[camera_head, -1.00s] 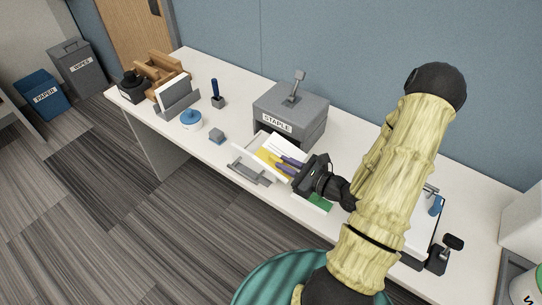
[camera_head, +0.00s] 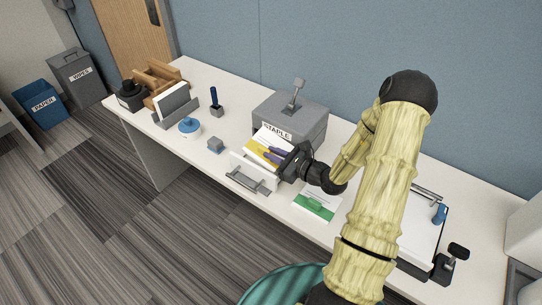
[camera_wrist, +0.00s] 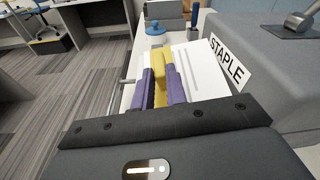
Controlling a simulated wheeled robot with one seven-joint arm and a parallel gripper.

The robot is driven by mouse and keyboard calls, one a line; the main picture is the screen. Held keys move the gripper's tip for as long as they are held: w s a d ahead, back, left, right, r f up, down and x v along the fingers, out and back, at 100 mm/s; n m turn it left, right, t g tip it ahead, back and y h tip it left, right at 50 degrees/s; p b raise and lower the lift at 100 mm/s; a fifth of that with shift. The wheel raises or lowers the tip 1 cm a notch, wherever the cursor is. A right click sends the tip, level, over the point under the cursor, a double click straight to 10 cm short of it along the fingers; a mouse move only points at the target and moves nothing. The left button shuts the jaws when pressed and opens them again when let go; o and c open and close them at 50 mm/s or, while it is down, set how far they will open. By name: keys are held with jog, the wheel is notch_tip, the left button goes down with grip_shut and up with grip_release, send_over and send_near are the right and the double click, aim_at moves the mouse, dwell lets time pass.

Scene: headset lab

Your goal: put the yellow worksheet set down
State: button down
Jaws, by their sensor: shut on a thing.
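The yellow worksheet set shows as a yellow part (camera_wrist: 160,66) between the two purple fingers in the wrist view, with white printed pages (camera_wrist: 202,72) beside it. In the head view its yellow part (camera_head: 254,148) and white pages lie in front of the grey STAPLE box (camera_head: 292,108). My gripper (camera_head: 274,154) is shut on the set at the box's front, above the white drawer-like tray with a grey handle (camera_head: 247,180). The pages overlap the lower edge of the STAPLE label. Whether the set touches the tray is hidden.
A green-and-white set (camera_head: 315,205) lies on the white desk to the right. A clipboard (camera_head: 420,235) lies farther right. A small grey block (camera_head: 215,145), blue round item (camera_head: 189,126) and grey sheet holder (camera_head: 177,108) stand to the left. Desk room between them is narrow.

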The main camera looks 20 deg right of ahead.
jog(key=shift+w+f, duration=0.2)
jog(key=shift+f, duration=0.45)
jog(key=shift+w+f, duration=0.25)
jog(key=shift+f, duration=0.7)
jog(key=shift+w+r+g+p, duration=0.25)
jog(key=shift+g+p, duration=0.15)
jog(key=shift+p, duration=0.15)
jog(key=g+p, duration=0.1)
jog(key=w+m+g+h+p, duration=0.1)
jog(key=shift+w+r+p, duration=0.2)
jog(key=shift+w+p, duration=0.1)
jog(key=shift+p, duration=0.05)
notch_tip(320, 180, down, 2)
jog(key=shift+f, duration=0.15)
jog(key=shift+f+b, duration=0.35)
jog(key=shift+b, duration=0.05)
